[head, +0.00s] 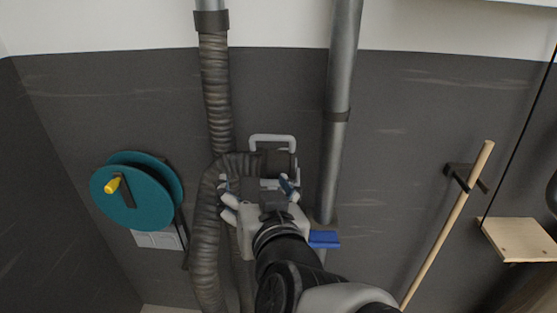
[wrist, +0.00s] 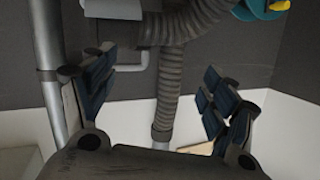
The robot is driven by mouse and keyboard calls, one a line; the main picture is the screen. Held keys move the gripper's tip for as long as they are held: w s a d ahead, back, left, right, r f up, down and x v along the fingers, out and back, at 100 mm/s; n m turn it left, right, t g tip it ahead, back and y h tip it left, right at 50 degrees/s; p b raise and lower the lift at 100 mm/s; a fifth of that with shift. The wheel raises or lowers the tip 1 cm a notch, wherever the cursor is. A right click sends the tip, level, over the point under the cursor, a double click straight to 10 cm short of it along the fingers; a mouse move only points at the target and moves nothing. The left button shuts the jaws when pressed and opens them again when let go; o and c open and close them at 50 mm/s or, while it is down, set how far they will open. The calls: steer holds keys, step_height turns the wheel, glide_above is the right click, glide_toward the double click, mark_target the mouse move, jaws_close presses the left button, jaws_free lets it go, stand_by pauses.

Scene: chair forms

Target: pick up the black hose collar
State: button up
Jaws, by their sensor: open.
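The black hose collar looks to be the dark short cylinder (head: 279,163) at the end of the ribbed hose, against the wall in the head view. A white handle-shaped bracket (head: 272,138) stands just above it. My gripper (head: 259,188) is open just below and in front of it, partly covering that area; I cannot tell how far apart they are. In the wrist view my gripper (wrist: 160,85) shows spread fingers with nothing held. The ribbed hose (wrist: 172,80) passes behind the gap between them. The dark hose end (wrist: 150,28) shows near the top.
The hose (head: 214,85) hangs from a pipe with a dark band (head: 211,20). A grey pipe (head: 342,75) stands right of the gripper, with a blue block (head: 324,239) near its foot. A teal reel (head: 130,195) is left. A wooden pole (head: 450,220) and shelf (head: 520,240) are right.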

steer(key=shift+o, duration=0.7)
steer(key=shift+w+a+f+m+t+h, duration=0.15)
steer(key=shift+w+a+m+t+h, duration=0.15)
steer(key=shift+t+h, duration=0.35)
steer(key=shift+o, duration=0.6)
steer(key=shift+s+t+h+b, duration=0.25)
steer(key=shift+t+h+b, duration=0.05)
steer(key=shift+t+h, duration=0.15)
steer(key=shift+o, duration=0.7)
steer(key=shift+s+d+m+t+h, duration=0.25)
steer(key=shift+s+m+t+h, duration=0.15)
steer(key=shift+h, duration=0.3)
steer(key=h+p, duration=0.2)
steer(key=p, duration=0.4)
glide_toward(272, 140)
steer(key=shift+m+t, duration=0.3)
steer(key=w, duration=0.2)
steer(key=w+f, duration=0.1)
steer(key=w, duration=0.2)
steer(key=shift+f, duration=0.25)
steer(key=shift+w+d+r+b, duration=0.1)
steer(key=shift+w+b, duration=0.1)
steer(key=shift+w, duration=0.75)
steer(key=shift+w+d+r+b, duration=0.1)
steer(key=shift+w+b, duration=0.1)
steer(key=shift+w, duration=0.75)
steer(key=shift+w+d+b, duration=0.15)
steer(key=shift+w+b, duration=0.05)
steer(key=shift+w, duration=0.8)
